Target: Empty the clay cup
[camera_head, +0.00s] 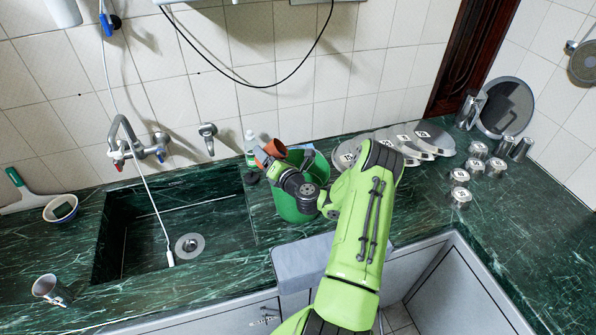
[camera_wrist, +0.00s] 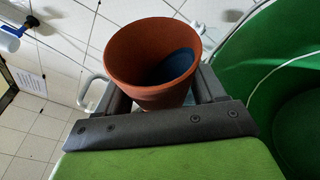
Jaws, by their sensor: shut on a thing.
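The clay cup (camera_head: 276,148) is reddish-brown and is held above the left rim of the green bucket (camera_head: 291,208). In the wrist view the cup (camera_wrist: 136,60) sits between the fingers of my gripper (camera_wrist: 155,98), which is shut on it. Its mouth is toward the camera there, and a dark blue patch shows inside; I cannot tell whether it is liquid or shadow. The cup looks tilted in the head view. The bucket (camera_wrist: 243,62) fills the right of the wrist view, beside the cup. My arm hides part of the bucket in the head view.
A sink (camera_head: 140,238) with a tap (camera_head: 128,135) lies to the left. A bottle (camera_head: 250,146) stands behind my gripper. A grey mug (camera_head: 50,289) and a bowl (camera_head: 60,208) are far left. Metal lids (camera_head: 432,137) and several small canisters (camera_head: 476,166) stand to the right.

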